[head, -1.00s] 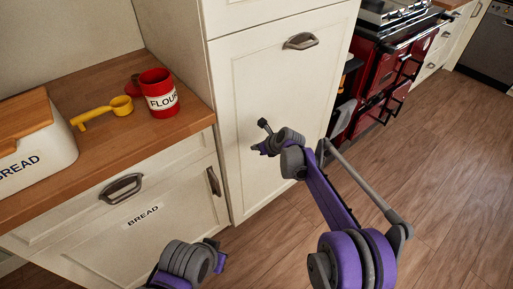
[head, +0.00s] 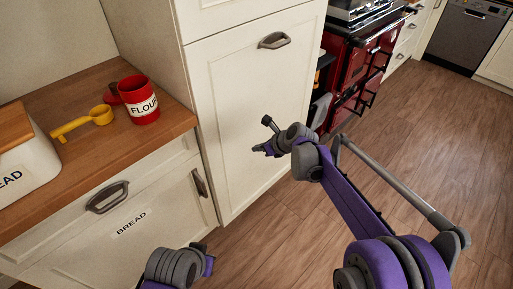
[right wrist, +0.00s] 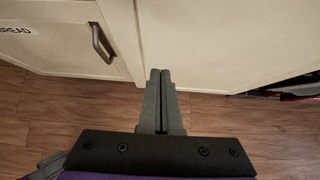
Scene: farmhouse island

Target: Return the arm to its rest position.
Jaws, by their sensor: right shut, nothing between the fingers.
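My right arm reaches in from the lower right in the head view. Its gripper (head: 264,151) is in front of the tall cream cabinet door (head: 240,110), with nothing held. In the right wrist view its two fingers (right wrist: 160,74) are together and empty, above the wood floor and in front of the cabinet fronts. My left arm (head: 176,268) shows only in part at the bottom of the head view, before the lower cabinet. Its fingers cannot be made out.
The wooden counter (head: 95,160) at left holds a red flour canister (head: 139,100), a yellow scoop (head: 85,122) and a white bread bin (head: 25,165). A red range cooker (head: 352,75) stands behind. The floor (head: 430,150) at right is clear.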

